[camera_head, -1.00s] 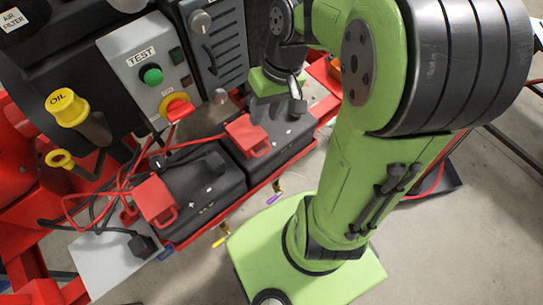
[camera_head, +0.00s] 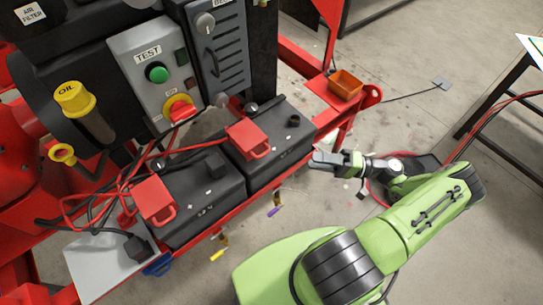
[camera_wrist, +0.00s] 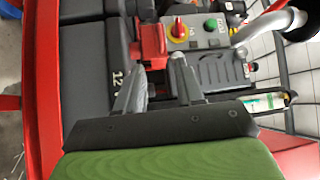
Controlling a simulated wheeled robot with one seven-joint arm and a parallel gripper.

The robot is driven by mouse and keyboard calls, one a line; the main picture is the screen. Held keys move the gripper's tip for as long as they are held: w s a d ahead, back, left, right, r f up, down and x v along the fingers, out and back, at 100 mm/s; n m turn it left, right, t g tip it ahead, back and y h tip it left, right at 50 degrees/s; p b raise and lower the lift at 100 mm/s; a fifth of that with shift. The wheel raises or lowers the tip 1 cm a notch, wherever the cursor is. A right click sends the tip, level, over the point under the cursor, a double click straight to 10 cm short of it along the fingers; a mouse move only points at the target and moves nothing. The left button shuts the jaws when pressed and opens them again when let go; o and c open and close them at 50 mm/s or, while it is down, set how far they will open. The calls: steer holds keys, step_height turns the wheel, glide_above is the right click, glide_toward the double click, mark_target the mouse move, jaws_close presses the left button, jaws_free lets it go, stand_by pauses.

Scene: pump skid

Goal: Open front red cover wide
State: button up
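Two black batteries stand side by side on the red skid in the head view. The left battery (camera_head: 205,205) has a red cover (camera_head: 153,200) with a handle loop, lying down on its top. The right battery (camera_head: 284,150) has a similar red cover (camera_head: 247,138), also lying down. My gripper (camera_head: 316,160) is right of the right battery, apart from both covers. In the wrist view, my gripper's fingers (camera_wrist: 158,80) are spread with nothing between them. A red cover (camera_wrist: 150,42) shows beyond the fingertips; I cannot tell which one.
Red and black cables run around the left battery. A control panel (camera_head: 150,75) with a green button and a red-yellow knob stands behind. An orange bin (camera_head: 345,84) sits on the skid's right end. Coloured valve handles hang below the front rail.

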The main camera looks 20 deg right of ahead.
glide_toward(251, 141)
steer(key=a, duration=0.5)
steer(key=shift+s+a+f+p, duration=0.2)
steer(key=shift+s+f+p, duration=0.05)
steer(key=shift+s+p, duration=0.1)
jaws_close()
